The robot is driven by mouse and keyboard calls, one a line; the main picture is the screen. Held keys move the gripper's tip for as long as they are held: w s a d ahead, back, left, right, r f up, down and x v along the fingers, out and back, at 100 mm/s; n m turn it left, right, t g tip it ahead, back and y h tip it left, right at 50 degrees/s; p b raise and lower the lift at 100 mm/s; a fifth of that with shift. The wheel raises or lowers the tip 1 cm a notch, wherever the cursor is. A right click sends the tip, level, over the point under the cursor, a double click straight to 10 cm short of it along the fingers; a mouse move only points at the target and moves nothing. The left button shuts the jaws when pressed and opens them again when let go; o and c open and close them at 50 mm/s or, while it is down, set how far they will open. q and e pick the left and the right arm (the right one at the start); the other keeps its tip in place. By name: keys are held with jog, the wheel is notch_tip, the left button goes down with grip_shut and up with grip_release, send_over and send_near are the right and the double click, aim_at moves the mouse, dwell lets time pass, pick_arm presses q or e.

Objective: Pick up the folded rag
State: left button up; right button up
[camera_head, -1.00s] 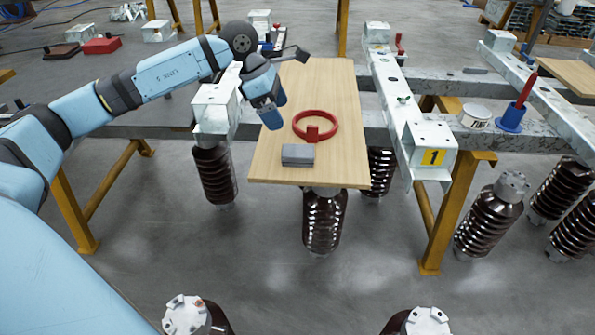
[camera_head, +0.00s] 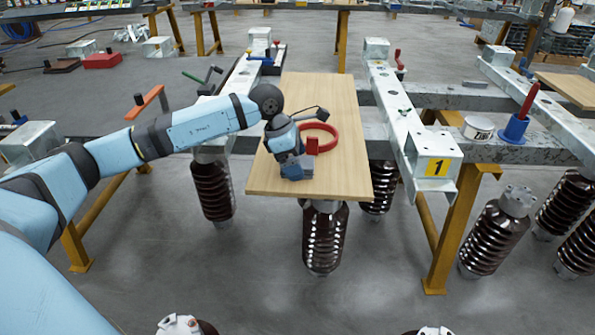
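My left gripper (camera_head: 296,172) is low over the near part of a wooden board (camera_head: 330,104). It covers the spot of the small grey folded rag, which I cannot make out apart from the blue fingers. I cannot tell whether the fingers touch the rag or are closed on it. A red ring with a red block (camera_head: 331,130) lies on the board just beyond the gripper. My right gripper is not in view.
Metal beams flank the board; the right one (camera_head: 408,115) carries a yellow "1" label. A blue holder with a red handle (camera_head: 516,125) and a white tin (camera_head: 478,128) stand further right. Dark ribbed insulators (camera_head: 325,238) stand below.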

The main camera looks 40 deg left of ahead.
pick_arm(q)
jog(key=shift+w+d+f, duration=0.1)
jog(key=shift+d+f, duration=0.1)
jog(key=shift+f, duration=0.25)
jog(key=c, duration=1)
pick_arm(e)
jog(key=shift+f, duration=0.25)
pick_arm(q)
jog(key=shift+r, duration=0.15)
notch_tip(320, 180, up, 7)
jog(key=shift+f+p, duration=0.2)
jog(key=shift+p, duration=0.9)
notch_tip(320, 180, up, 13)
jog(key=p, duration=0.3)
jog(key=shift+r, duration=0.15)
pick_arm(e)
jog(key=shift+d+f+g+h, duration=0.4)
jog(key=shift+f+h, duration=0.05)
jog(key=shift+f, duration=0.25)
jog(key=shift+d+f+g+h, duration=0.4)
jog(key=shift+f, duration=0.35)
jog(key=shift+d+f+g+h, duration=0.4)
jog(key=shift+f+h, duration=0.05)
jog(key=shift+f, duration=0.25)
